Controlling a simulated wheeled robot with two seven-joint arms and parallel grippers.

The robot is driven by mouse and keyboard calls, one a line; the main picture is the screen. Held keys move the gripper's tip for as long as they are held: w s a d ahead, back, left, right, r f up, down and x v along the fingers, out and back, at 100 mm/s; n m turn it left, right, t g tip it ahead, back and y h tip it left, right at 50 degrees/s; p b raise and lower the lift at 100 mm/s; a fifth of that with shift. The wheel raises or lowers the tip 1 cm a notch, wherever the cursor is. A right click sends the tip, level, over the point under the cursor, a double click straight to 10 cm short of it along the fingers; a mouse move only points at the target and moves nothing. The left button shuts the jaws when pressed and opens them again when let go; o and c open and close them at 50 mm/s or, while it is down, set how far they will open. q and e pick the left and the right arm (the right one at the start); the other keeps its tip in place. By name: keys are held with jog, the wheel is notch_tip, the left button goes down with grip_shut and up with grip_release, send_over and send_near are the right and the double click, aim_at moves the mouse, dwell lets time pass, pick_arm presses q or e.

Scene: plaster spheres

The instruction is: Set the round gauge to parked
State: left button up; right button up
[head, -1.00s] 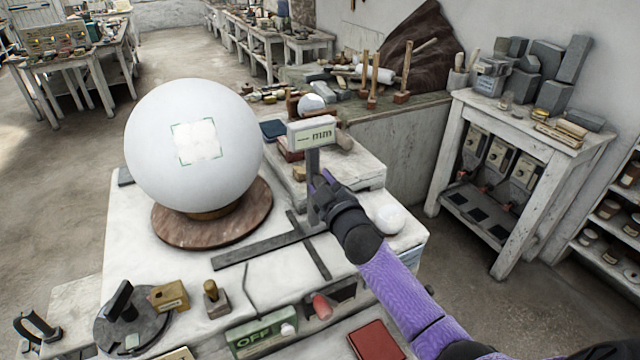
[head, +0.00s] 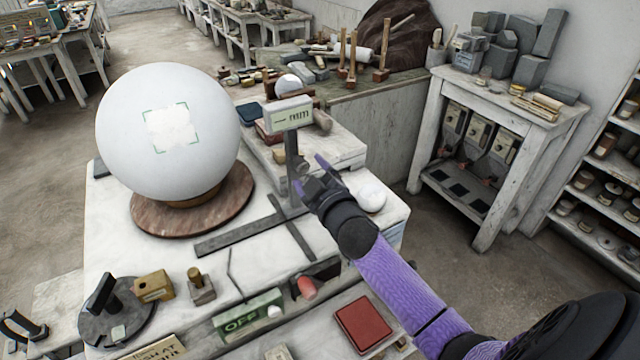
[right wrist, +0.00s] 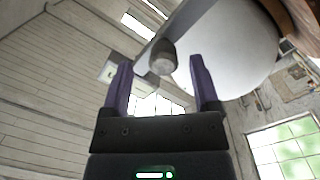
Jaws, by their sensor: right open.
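The gauge (head: 287,114) is a pale box marked "mm" with a dash-like readout, on a dark upright post. The post stands by a dark cross-shaped bar base (head: 240,237), beside a big white plaster sphere (head: 165,135). I see no clearly round gauge dial. My right gripper (head: 310,177) is open and empty, just right of the post's lower part; I cannot tell whether it touches. In the right wrist view, a grey knob-like end (right wrist: 163,57) shows beyond and between the spread fingers, with the white sphere (right wrist: 238,60) behind. My left gripper is not in view.
A dark round dial plate with an upright handle (head: 104,300), a brass block (head: 153,286) and a green "OFF" switch (head: 248,315) are at the front. A small white ball (head: 370,197) is beside my right wrist. A red pad (head: 363,325) lies lower right.

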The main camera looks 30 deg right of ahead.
jog(key=s, duration=0.6)
jog(key=shift+s+a, duration=0.3)
jog(key=shift+a, duration=0.1)
